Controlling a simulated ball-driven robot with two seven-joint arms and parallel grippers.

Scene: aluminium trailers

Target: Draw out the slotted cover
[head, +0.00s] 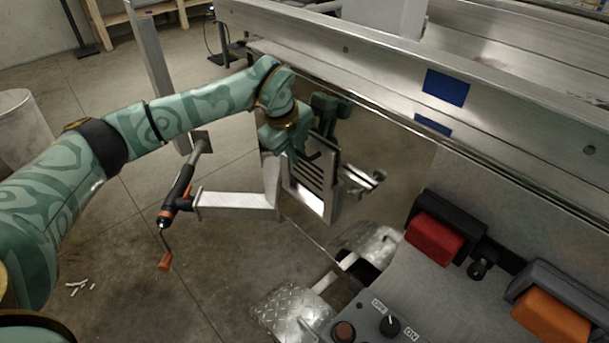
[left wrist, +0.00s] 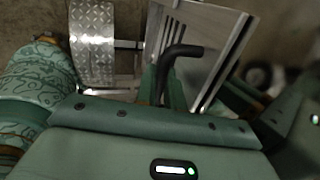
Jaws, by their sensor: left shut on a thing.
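The slotted cover (head: 305,182), a light metal plate with several dark parallel slots, stands upright beside the trailer's shiny side panel (head: 395,160). In the left wrist view the slotted cover (left wrist: 207,45) is tilted, with a dark bent bar in front of it. My left gripper (head: 309,156) is at the top edge of the cover and shut on it. The exact contact is hidden behind the fingers. The shiny panel mirrors the gripper and cover to their right. My right gripper is in neither view.
A metal bracket (head: 237,199) holds a dark tool with an orange end (head: 178,188) left of the cover. Diamond-plate fenders (head: 290,305) lie below. A control panel with a red block (head: 434,238) and an orange block (head: 551,317) fills the lower right.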

